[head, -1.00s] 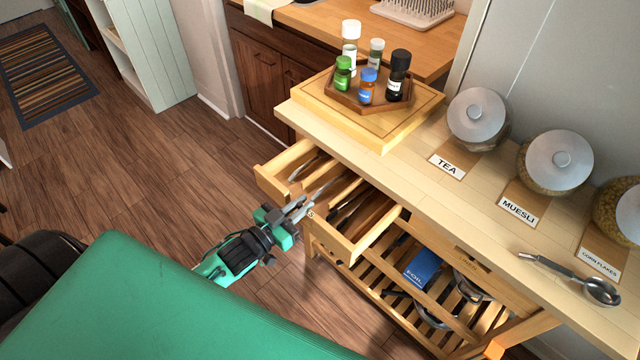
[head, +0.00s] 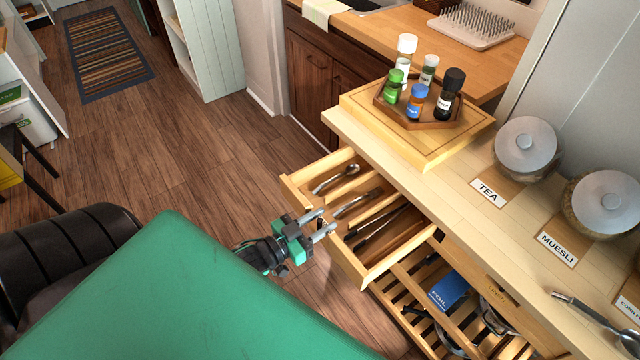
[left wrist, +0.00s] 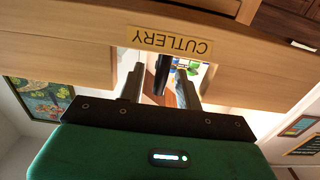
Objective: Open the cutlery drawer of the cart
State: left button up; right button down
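The cutlery drawer (head: 345,262) of the wooden cart (head: 400,172) stands well out, showing its compartments. A spoon (head: 336,180), another silver utensil (head: 357,202) and dark-handled utensils (head: 378,228) lie inside. My left gripper (head: 326,222) is at the outer face of the drawer front, its two fingers apart. In the left wrist view, the drawer front (left wrist: 60,50) shows an upside-down CUTLERY label (left wrist: 169,41) above a cutout. The gripper's fingers (left wrist: 160,88) reach to this cutout with a clear gap between them. Whether they touch its edges is hard to tell. My right gripper is not in view.
On the cart top are a wooden board (head: 440,150) with a tray of bottles, a TEA jar (head: 526,150), a MUESLI jar (head: 602,203) and a metal utensil (head: 590,315). A slatted shelf below holds a FOIL box (head: 449,291). Floor left of the drawer is clear.

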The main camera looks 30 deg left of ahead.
pick_arm(q)
jog(key=shift+s, duration=0.1)
dwell(0.3)
